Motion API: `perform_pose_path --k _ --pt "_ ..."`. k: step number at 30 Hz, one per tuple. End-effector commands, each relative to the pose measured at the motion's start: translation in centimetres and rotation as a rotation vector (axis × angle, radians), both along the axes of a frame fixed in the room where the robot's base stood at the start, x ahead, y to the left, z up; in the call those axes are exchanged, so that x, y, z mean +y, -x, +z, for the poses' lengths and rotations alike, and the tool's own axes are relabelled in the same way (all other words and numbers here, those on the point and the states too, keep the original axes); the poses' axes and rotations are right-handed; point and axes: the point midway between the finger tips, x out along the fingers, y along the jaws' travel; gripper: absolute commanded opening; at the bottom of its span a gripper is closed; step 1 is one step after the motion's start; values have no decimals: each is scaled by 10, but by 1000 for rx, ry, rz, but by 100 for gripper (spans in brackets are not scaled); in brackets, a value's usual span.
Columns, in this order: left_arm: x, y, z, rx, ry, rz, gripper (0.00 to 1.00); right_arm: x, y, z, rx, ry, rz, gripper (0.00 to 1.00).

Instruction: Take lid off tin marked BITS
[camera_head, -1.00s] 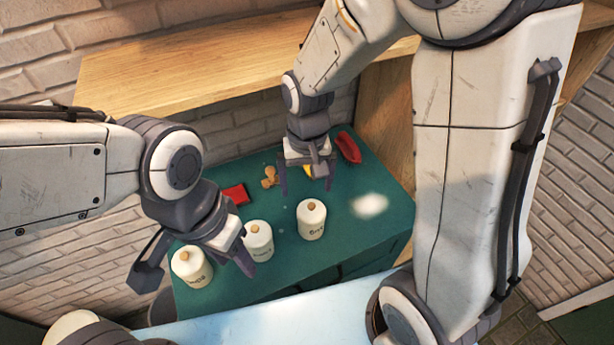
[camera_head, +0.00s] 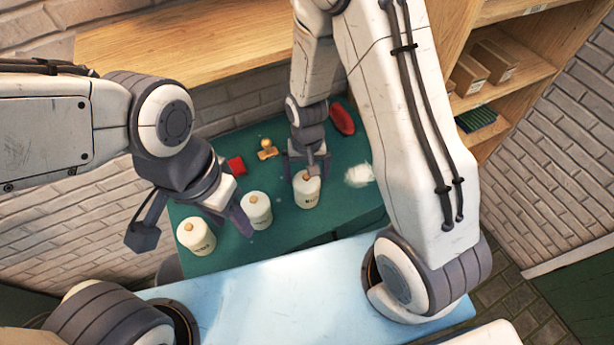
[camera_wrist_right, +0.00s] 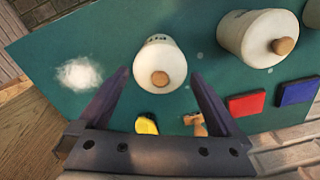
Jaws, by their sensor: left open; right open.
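Three cream tins with round wooden lid knobs stand upright on the green table. The right tin (camera_head: 307,194) carries dark lettering that seems to read BITS; its lid is on. The middle tin (camera_head: 257,212) and the left tin (camera_head: 196,240) have lettering too small to read. My right gripper (camera_head: 306,166) is open just behind and above the right tin. In the right wrist view its open fingers (camera_wrist_right: 160,78) flank the right tin's knob (camera_wrist_right: 160,79), with nothing held. My left gripper (camera_head: 190,232) is open and empty, over the left part of the table, partly covering the view near the left tin.
Behind the tins lie a red block (camera_head: 236,165), a small wooden piece (camera_head: 267,152) and a red object (camera_head: 342,118). A white patch (camera_head: 359,175) lies right of the right tin. The right wrist view also shows a blue block (camera_wrist_right: 298,92) and a yellow item (camera_wrist_right: 147,126).

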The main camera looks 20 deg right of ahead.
Motion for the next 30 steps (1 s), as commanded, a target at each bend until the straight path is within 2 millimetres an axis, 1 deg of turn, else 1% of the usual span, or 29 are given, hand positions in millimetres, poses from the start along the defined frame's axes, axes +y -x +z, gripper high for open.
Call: perform_pose_path --k 3,9,11,12,14,15,18,30 --pt "0 0 1 0 0 0 50 0 0 -5 0 0 0 100" --pt "0 0 1 0 0 0 50 0 0 -5 -1 0 0 100" --pt "0 0 1 0 0 0 50 0 0 -5 -1 0 0 77" --pt "0 0 1 0 0 0 50 0 0 -5 -1 0 0 62" --pt "0 0 1 0 0 0 50 0 0 -5 -1 0 0 39" --pt "0 0 1 0 0 0 50 0 0 -5 -1 0 0 24" --pt "0 0 1 0 0 0 50 0 0 -6 0 0 0 18" --pt "0 0 0 0 0 0 50 0 1 -6 2 1 0 17"
